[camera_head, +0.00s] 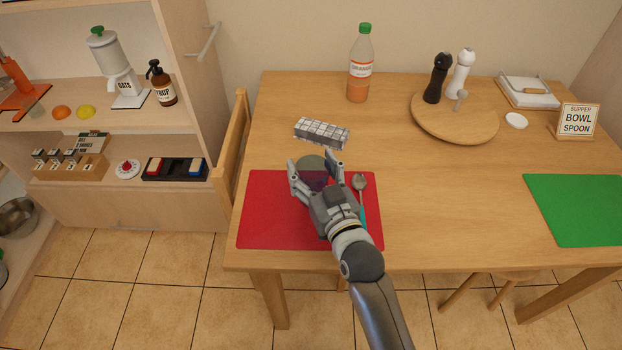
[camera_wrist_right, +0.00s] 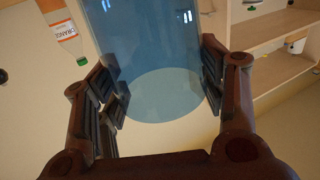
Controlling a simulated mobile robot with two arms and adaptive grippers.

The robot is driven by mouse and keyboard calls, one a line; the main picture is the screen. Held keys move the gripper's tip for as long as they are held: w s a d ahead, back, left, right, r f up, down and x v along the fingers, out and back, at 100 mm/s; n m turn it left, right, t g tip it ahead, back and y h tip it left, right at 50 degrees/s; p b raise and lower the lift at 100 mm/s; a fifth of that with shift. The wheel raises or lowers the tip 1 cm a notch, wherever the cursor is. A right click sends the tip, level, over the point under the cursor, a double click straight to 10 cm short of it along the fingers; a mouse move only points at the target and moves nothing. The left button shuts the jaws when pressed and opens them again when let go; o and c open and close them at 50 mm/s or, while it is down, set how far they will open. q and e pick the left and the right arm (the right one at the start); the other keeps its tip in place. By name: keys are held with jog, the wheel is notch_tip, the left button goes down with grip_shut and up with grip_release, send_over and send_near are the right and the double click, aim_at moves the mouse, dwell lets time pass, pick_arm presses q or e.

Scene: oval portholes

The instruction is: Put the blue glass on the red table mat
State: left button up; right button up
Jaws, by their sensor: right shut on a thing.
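The red table mat (camera_head: 268,218) lies at the near left of the table. My right gripper (camera_head: 314,174) is over the mat, its fingers closed around the blue glass (camera_head: 311,163). The clear blue glass fills the middle of the wrist view (camera_wrist_right: 155,55), between the two fingers (camera_wrist_right: 165,85). In the head view its lower part is seen against the red mat and partly hidden by the fingers. I cannot tell whether it touches the mat. My left gripper is not in view.
A spoon (camera_head: 360,184) lies on the mat's right side, close to my gripper. An orange bottle (camera_head: 359,70) and a round wooden board (camera_head: 470,130) stand farther back. A green mat (camera_head: 580,208) lies at right.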

aim_at(307, 171)
jog(key=shift+w+a+f, duration=0.2)
jog(key=shift+f, duration=1.6)
jog(key=shift+f, duration=0.1)
jog(key=o, duration=1.5)
jog(key=shift+f, duration=0.1)
jog(key=shift+s+d, duration=0.1)
jog(key=v, duration=1.1)
jog(key=shift+s, duration=0.4)
